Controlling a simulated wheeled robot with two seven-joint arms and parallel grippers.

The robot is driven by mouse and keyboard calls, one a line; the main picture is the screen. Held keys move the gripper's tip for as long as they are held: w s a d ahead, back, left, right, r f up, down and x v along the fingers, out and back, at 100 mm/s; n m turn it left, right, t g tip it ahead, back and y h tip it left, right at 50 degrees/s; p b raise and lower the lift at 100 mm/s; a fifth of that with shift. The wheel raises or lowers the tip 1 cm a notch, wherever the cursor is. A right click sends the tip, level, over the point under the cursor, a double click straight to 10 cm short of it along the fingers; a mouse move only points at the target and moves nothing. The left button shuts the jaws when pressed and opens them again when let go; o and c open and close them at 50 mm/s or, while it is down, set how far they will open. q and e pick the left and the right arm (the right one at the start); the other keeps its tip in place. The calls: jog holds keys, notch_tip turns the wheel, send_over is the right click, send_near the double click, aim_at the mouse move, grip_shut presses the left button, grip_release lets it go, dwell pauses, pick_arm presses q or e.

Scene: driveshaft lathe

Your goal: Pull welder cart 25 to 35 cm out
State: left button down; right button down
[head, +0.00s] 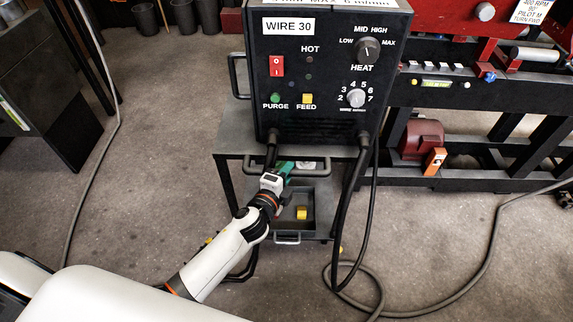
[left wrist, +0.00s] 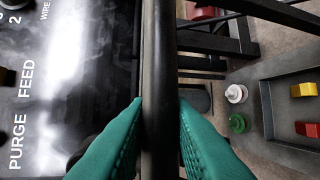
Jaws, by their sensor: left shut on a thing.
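The welder cart (head: 225,190) is a dark frame carrying a black welder unit (head: 330,100) labelled WIRE 30. A dark handle bar (head: 322,168) runs along the cart's front, below the unit. My left gripper (head: 284,170) reaches it from below, and its teal fingers are shut on the bar. In the left wrist view the black bar (left wrist: 160,45) passes between the two teal fingertips (left wrist: 160,105), touching both sides. The fingertips are partly hidden in the head view. My right gripper is not in view.
A tray (head: 308,225) with a yellow block (head: 302,212) sits low in the cart. Cables (head: 345,225) hang at the front and loop over the floor. A red and black lathe (head: 470,100) stands close at right. Floor at left (head: 165,130) is mostly clear.

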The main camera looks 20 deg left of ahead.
pick_arm(q)
jog(key=shift+s+d+f, duration=0.1)
jog(key=shift+s+d, duration=0.1)
jog(key=shift+s, duration=0.35)
jog(key=shift+s+d, duration=0.15)
jog(key=shift+s, duration=0.4)
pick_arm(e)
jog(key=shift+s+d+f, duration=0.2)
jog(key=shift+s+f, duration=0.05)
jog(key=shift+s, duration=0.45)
pick_arm(q)
jog(key=c, duration=1.3)
grip_release()
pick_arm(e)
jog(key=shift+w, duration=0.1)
pick_arm(q)
jog(key=v, duration=1.2)
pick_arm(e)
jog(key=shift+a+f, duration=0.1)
